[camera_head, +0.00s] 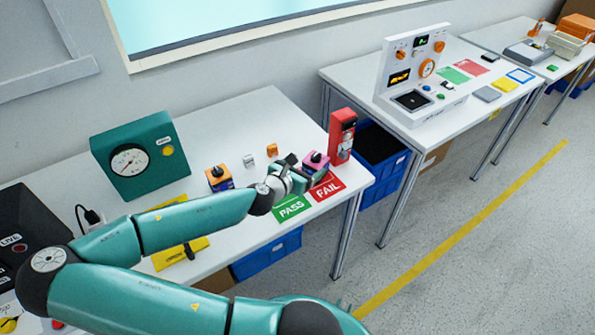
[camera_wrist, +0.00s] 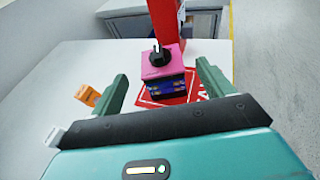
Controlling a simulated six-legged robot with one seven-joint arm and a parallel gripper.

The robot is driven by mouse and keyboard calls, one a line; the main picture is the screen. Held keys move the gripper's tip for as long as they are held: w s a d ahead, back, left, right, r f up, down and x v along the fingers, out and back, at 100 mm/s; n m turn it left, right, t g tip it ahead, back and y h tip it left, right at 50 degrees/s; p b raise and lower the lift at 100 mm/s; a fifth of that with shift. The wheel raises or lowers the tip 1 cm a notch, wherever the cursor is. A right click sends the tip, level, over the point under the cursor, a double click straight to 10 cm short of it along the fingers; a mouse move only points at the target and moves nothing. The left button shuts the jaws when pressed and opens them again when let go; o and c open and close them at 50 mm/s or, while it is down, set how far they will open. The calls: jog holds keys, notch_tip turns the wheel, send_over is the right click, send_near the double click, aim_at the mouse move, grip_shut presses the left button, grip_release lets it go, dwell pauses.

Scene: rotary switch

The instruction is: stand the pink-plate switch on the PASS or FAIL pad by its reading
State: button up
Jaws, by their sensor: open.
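The pink-plate switch (camera_wrist: 158,73) stands upright in the wrist view, with a black knob on top and a dark blue and purple body. Its base is over the red FAIL pad (camera_wrist: 146,101), whose edges show on both sides. My gripper (camera_wrist: 163,75) is open, with one green finger on each side of the switch and visible gaps between. In the head view the pink-plate switch (camera_head: 317,158) shows beyond my gripper (camera_head: 299,172), which partly hides it. The FAIL pad (camera_head: 327,187) lies beside the green PASS pad (camera_head: 290,209).
A red upright unit (camera_head: 341,136) stands close behind the switch. An orange-plate switch (camera_head: 216,175) and small white (camera_head: 248,160) and orange (camera_head: 272,149) pieces stand left. A teal dial meter (camera_head: 134,158) is farther left; its reading is too small to tell. The PASS pad is clear.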

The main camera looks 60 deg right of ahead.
jog(key=shift+v, duration=1.9)
